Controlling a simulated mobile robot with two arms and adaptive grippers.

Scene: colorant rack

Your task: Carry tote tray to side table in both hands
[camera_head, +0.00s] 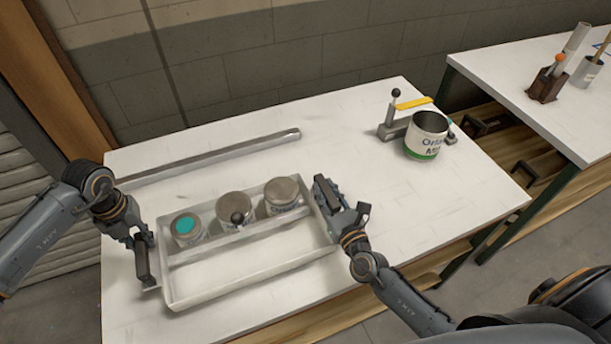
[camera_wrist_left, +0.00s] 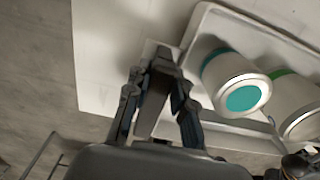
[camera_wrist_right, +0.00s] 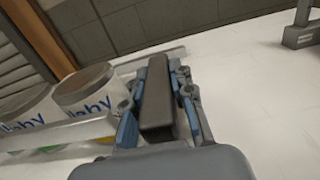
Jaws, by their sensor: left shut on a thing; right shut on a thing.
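The pale grey tote tray (camera_head: 243,286) sits on or just above the white tabletop (camera_head: 350,130) in the head view; I cannot tell if it touches. Its back row holds three cans: a teal-topped can (camera_head: 186,229), a middle can (camera_head: 233,207) and a right can (camera_head: 281,196). The front compartment is empty. My left gripper (camera_head: 145,260) is shut on the dark handle at the tray's left end. My right gripper (camera_head: 328,196) is shut on the dark handle at its right end. The left wrist view shows the tray's corner (camera_wrist_left: 192,42).
A metal rail (camera_head: 215,158) lies behind the tray. An open can (camera_head: 427,134) stands by a lever clamp (camera_head: 394,118) at the back right. A second white table (camera_head: 510,75) stands right, across a gap, with a brown holder (camera_head: 547,84) and a cup (camera_head: 586,72).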

